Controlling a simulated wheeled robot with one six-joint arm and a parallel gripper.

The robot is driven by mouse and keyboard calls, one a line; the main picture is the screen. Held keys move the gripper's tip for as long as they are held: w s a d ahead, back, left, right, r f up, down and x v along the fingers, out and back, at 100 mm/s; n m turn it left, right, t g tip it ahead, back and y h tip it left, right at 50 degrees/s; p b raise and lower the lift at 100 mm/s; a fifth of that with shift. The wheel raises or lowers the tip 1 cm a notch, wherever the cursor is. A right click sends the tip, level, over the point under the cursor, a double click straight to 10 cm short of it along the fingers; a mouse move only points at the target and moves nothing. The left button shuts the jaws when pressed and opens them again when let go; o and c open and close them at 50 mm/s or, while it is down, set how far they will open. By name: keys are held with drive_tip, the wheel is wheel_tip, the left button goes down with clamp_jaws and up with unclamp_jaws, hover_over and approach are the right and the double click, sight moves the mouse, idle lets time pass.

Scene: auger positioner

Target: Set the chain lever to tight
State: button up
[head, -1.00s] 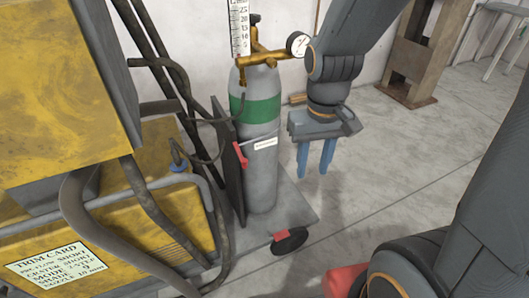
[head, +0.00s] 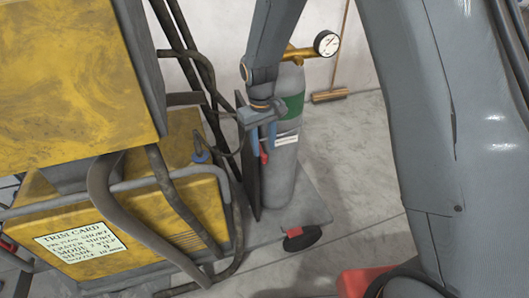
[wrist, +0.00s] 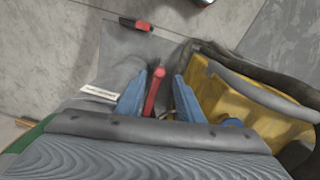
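The red chain lever (head: 264,158) is at the left side of the grey gas cylinder (head: 281,185), below its green band. My gripper (head: 262,148) is in front of it and hides part of it and the chain. In the wrist view, the red lever (wrist: 153,92) lies between my two blue fingers (wrist: 160,78), which are open. A gap shows on the right side of the lever; it is closer to the left finger. I cannot tell whether it touches that finger. A white tag (head: 286,140) shows on the cylinder's front.
The yellow welding machine (head: 75,95) with its dark hoses stands close on the left. A dark upright panel stands behind the lever. The cylinder stands on a grey base plate (head: 310,208) with a black wheel (head: 302,238). A pressure gauge (head: 326,43) sticks out at the top right.

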sight(265, 155)
drive_tip(key=shift+d+f, duration=0.1)
drive_tip(key=shift+f, duration=1.85)
drive_tip(key=shift+c, duration=0.4)
clamp_jaws()
